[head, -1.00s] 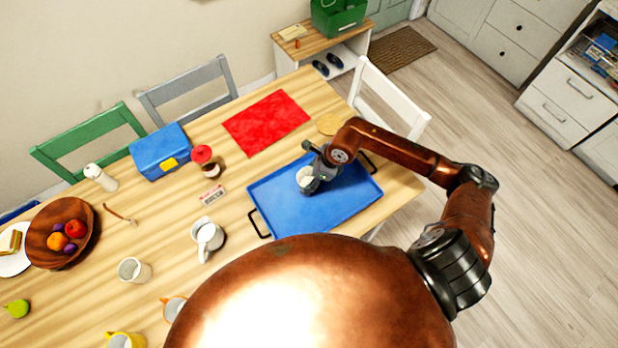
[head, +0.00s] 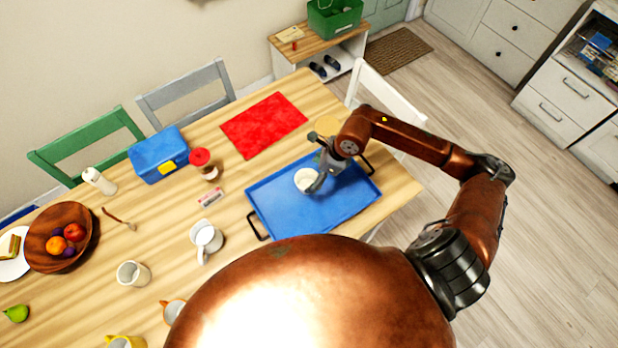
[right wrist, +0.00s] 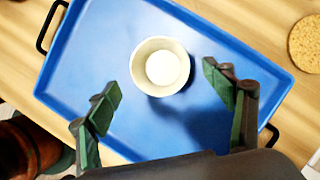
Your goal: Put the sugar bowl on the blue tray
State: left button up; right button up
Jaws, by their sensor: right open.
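The sugar bowl (head: 307,180) is a small white round bowl standing on the blue tray (head: 272,205). In the right wrist view the bowl (right wrist: 160,67) sits upright on the tray (right wrist: 95,45), with white contents inside. My right gripper (head: 321,182) is above the tray, beside the bowl. In the right wrist view its two green-padded fingers (right wrist: 165,88) are wide apart, and the bowl lies beyond and between their tips, apparently clear of both. My left gripper is not in view.
A white jug (head: 208,238) stands left of the tray. A red-lidded jar (head: 205,163), a blue box (head: 158,155) and a red mat (head: 263,125) lie behind it. A round cork coaster (right wrist: 305,43) is near the tray. The tray's front left is bare.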

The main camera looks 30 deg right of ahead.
jog(key=v, duration=0.5)
jog(key=shift+s+d+r, duration=0.1)
jog(key=shift+r, duration=0.25)
dwell(0.8)
